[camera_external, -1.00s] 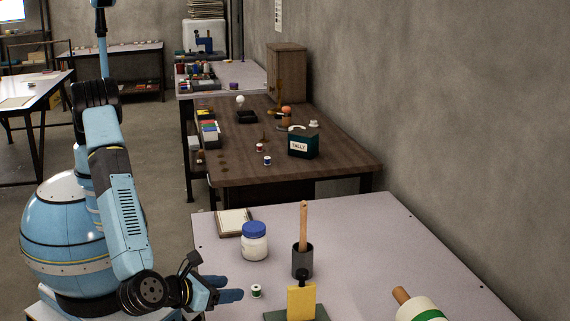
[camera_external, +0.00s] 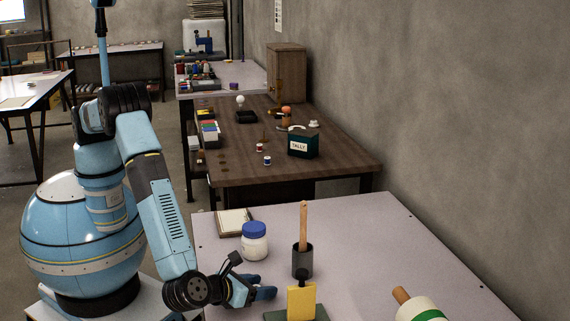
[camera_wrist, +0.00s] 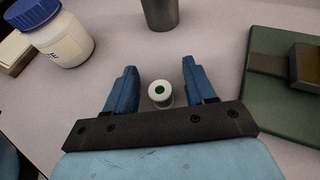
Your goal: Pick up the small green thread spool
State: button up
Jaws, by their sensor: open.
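My gripper (camera_wrist: 158,82) is open, with one blue finger on each side of the spool and a gap to each. In the external view my gripper (camera_external: 268,293) is low over the near table and hides the spool.
A white jar with a blue lid (camera_external: 255,241) stands behind my gripper. A dark cup holding a wooden stick (camera_external: 303,261) stands to the right of the jar. A green base with a yellow block (camera_external: 301,302) is close to the right of my gripper. A notepad (camera_external: 233,222) lies at the back left.

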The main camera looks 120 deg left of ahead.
grip_shut()
dwell(0.5)
